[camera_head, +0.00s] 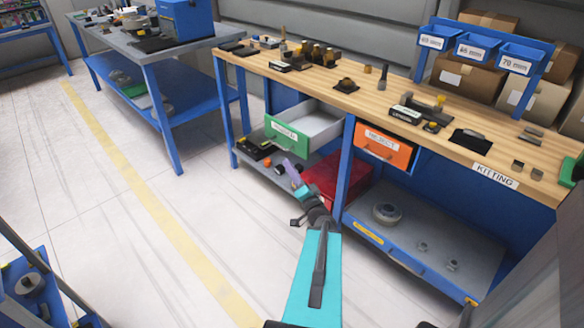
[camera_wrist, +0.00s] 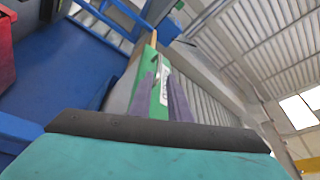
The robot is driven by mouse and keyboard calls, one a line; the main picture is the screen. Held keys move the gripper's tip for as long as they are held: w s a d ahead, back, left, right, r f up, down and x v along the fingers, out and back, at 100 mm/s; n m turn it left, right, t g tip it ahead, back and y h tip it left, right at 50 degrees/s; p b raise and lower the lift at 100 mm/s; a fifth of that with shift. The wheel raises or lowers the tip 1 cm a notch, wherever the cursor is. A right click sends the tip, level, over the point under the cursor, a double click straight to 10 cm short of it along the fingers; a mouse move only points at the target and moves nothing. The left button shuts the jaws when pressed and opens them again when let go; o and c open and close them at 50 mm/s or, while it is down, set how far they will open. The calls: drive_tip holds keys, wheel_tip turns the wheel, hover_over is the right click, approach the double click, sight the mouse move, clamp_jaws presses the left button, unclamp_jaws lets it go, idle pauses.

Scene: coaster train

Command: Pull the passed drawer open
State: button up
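The passed drawer (camera_head: 271,127) has a green front with a white label and stands pulled out from under the workbench, its grey inside showing. My gripper (camera_head: 289,165) is just in front of and below this green front in the head view. In the wrist view, the purple fingers of my gripper (camera_wrist: 166,80) stand apart with a narrow gap, pointing at the green drawer front (camera_wrist: 148,62). They look open, with nothing seen held between them. Whether a fingertip touches the drawer is not clear.
An orange-fronted drawer (camera_head: 384,147), labelled reject, is to the right, closed or nearly so. A red bin (camera_head: 336,178) sits on the lower shelf behind my gripper. The wooden benchtop (camera_head: 375,110) carries several parts. The floor (camera_head: 200,205) to the left is clear.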

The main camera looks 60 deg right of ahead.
drive_tip(key=shift+s+a+p, duration=0.2)
drive_tip(key=shift+s+p, duration=0.15)
idle(0.6)
